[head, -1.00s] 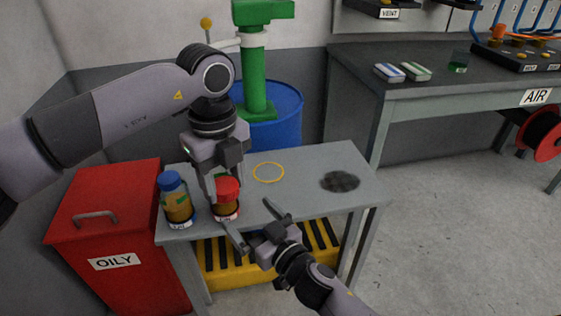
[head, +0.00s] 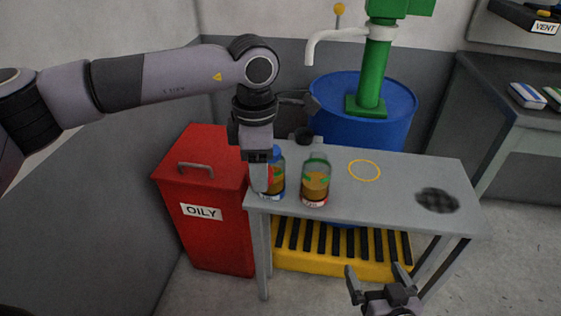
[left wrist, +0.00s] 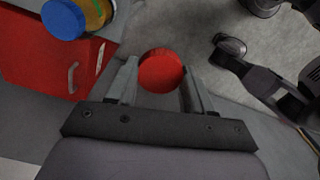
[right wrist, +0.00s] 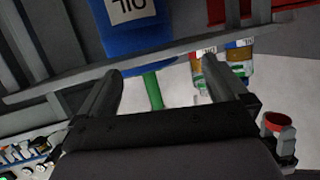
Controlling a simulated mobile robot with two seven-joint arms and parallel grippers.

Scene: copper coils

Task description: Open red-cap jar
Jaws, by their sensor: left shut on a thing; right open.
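The red cap (left wrist: 160,71) is between the fingers of my left gripper (left wrist: 160,78), which is shut on it and off the jar. In the head view this gripper (head: 264,186) hangs in front of the blue-cap jar (head: 278,183), partly hiding it. The jar without its cap (head: 316,183) stands upright and open on the small table, to the right of the gripper, with amber contents and a red-edged label. My right gripper (head: 379,276) is open and empty, low in front of the table.
The small grey table (head: 400,175) has a yellow ring mark (head: 364,161) and a dark patch (head: 437,201). A red OILY bin (head: 203,215) is at its left. A blue drum (head: 370,125) with a green pump stands behind. A workbench (head: 510,115) is at right.

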